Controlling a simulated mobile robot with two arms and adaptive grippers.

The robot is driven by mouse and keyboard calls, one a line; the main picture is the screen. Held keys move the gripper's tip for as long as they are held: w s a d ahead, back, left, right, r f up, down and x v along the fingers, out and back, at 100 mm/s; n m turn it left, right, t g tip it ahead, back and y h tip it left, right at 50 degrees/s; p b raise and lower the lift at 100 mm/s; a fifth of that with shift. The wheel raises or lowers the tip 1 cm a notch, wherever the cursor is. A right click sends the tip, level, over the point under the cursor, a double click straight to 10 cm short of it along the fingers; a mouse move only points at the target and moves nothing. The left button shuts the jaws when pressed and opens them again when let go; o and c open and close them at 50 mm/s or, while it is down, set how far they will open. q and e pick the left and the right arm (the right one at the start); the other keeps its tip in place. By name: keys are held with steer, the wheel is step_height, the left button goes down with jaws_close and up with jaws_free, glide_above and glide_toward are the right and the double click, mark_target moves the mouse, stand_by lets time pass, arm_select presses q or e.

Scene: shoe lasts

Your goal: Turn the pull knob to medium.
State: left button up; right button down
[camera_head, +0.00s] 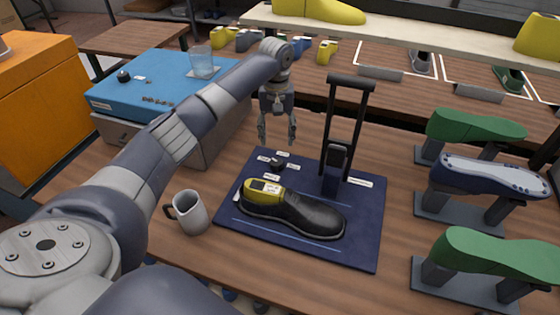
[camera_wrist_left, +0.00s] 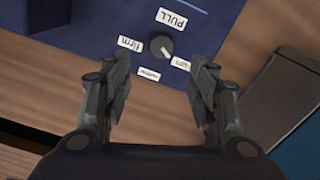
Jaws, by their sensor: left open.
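The pull knob (camera_head: 277,163) is a small dark round knob on the blue base board (camera_head: 365,240). In the left wrist view the knob (camera_wrist_left: 161,45) has a pale pointer mark aimed toward the "light" label (camera_wrist_left: 181,64). The "firm" label (camera_wrist_left: 130,43) is on its other side, the "medium" label (camera_wrist_left: 148,74) is nearer my gripper, and "PULL" (camera_wrist_left: 171,18) is beyond it. My left gripper (camera_head: 277,138) is open and empty above the knob, apart from it. Its fingers (camera_wrist_left: 160,78) also show in the left wrist view, spread to either side below the knob. My right gripper is not in view.
A black shoe with a yellow last (camera_head: 300,213) lies on the board, beside a tall black handle frame (camera_head: 350,80). A grey mug (camera_head: 190,212) stands left of the board. Green lasts on stands (camera_head: 476,126) are at right. A blue-topped box (camera_head: 140,90) is at left.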

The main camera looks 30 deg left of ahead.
mark_target(276, 161)
arm_select(q)
steer(key=f, duration=0.3)
steer(key=f+p, duration=0.1)
steer(key=f, duration=0.6)
steer(key=shift+s+p, duration=0.3)
steer(key=shift+p, duration=0.05)
steer(key=c, duration=1.1)
